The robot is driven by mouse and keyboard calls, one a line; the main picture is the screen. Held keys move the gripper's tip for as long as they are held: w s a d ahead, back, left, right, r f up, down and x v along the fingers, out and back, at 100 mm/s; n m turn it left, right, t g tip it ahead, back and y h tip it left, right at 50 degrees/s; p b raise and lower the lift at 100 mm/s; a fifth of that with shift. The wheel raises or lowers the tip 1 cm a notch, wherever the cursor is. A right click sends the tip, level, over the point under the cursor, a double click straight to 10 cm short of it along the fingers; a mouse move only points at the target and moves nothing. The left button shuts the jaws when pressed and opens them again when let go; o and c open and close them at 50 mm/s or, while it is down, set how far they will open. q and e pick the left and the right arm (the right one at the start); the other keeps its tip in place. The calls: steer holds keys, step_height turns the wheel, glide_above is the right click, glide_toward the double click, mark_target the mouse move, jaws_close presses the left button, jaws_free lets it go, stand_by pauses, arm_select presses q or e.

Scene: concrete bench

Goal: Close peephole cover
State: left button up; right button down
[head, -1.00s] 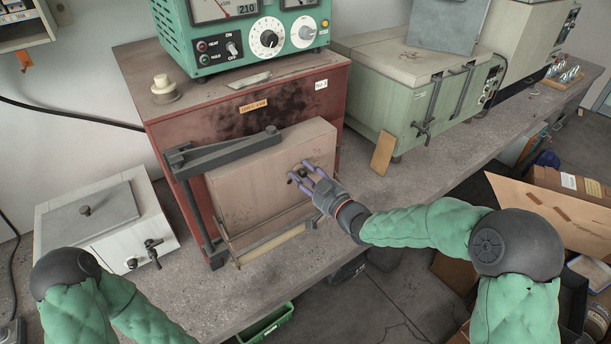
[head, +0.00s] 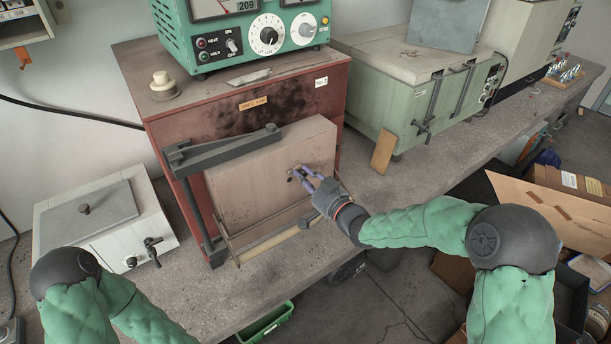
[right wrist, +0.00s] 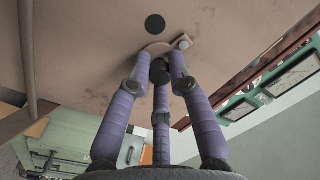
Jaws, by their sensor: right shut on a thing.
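The furnace door (head: 258,175) is a tan block on the front of the red furnace (head: 225,118). The peephole (right wrist: 155,25) is an uncovered black round hole in the door; it shows as a small dark spot in the head view (head: 290,179). The peephole cover (right wrist: 157,47) is a small tan plate beside the hole, with a pale round pivot at one end. My right gripper (head: 300,174) is shut on the cover's dark knob (right wrist: 160,72), its purple fingers around it. The fingers hide part of the cover. My left gripper is out of view.
A dark hinge arm (head: 220,150) runs along the door's top left. A white box (head: 105,220) stands at left and a green box furnace (head: 415,95) at right. A tan plate (head: 384,151) leans there. The bench front right of the door is clear.

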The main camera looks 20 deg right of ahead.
mark_target(290, 179)
steer(key=m, duration=0.3)
steer(key=a+f+m, duration=0.1)
steer(key=m, duration=0.3)
steer(key=f+m, duration=0.1)
steer(key=m, duration=0.3)
steer(key=shift+s+a+t+h, duration=0.3)
steer(key=shift+a, duration=0.1)
steer(key=shift+s+a+m, duration=0.1)
steer(key=shift+a+m, duration=0.1)
steer(key=shift+m, duration=0.85)
steer(key=shift+s+a+m, duration=0.1)
steer(key=shift+a+m, duration=0.1)
steer(key=shift+m, duration=0.85)
steer(key=shift+f, duration=0.1)
steer(key=c, duration=1.1)
jaws_free()
steer(key=shift+c, duration=0.2)
